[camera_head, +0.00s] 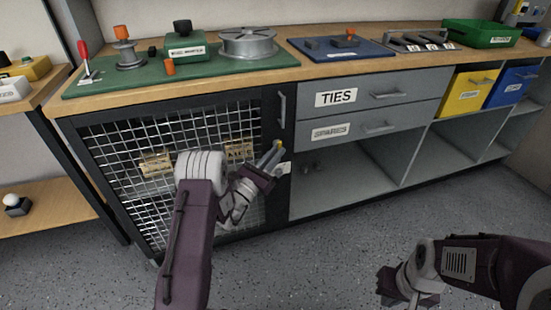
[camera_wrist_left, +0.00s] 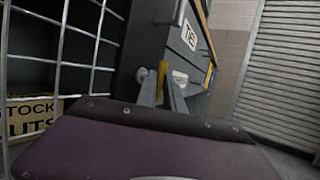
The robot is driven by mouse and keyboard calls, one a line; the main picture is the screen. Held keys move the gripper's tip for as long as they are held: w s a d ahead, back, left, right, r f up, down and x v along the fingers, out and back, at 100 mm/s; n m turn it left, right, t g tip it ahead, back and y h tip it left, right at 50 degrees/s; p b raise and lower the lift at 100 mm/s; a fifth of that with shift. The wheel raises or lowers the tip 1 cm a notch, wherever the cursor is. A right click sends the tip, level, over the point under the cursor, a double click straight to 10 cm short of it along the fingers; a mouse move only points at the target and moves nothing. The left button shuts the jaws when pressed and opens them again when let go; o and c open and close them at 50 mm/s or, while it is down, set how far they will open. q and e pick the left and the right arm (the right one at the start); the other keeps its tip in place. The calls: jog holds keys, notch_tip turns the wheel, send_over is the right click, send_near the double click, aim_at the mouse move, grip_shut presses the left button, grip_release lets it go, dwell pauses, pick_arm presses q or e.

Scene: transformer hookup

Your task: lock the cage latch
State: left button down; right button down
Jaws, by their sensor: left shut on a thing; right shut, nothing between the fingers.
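The cage door (camera_head: 130,180) is a wire mesh panel in a dark frame at the left of the workbench, and it looks closed. My left gripper (camera_head: 270,157) is at the right edge of this door. It is shut on the cage latch, a small yellow-tipped part (camera_head: 279,144). In the left wrist view the yellow latch part (camera_wrist_left: 162,78) shows between the fingertips (camera_wrist_left: 163,92). The rest of the latch is hidden by the fingers. My right gripper (camera_head: 397,289) is shut and empty, low over the floor at the right.
Grey drawers marked TIES (camera_head: 365,92) and an open shelf (camera_head: 335,180) adjoin on the right. Boxes stand behind the mesh. A green mat (camera_head: 130,78) with parts lies on the bench. The floor (camera_head: 350,240) is clear.

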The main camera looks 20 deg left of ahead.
pick_arm(q)
jog(key=c, duration=1.5)
grip_release()
jog(key=p+v, duration=0.3)
jog(key=v, duration=0.6)
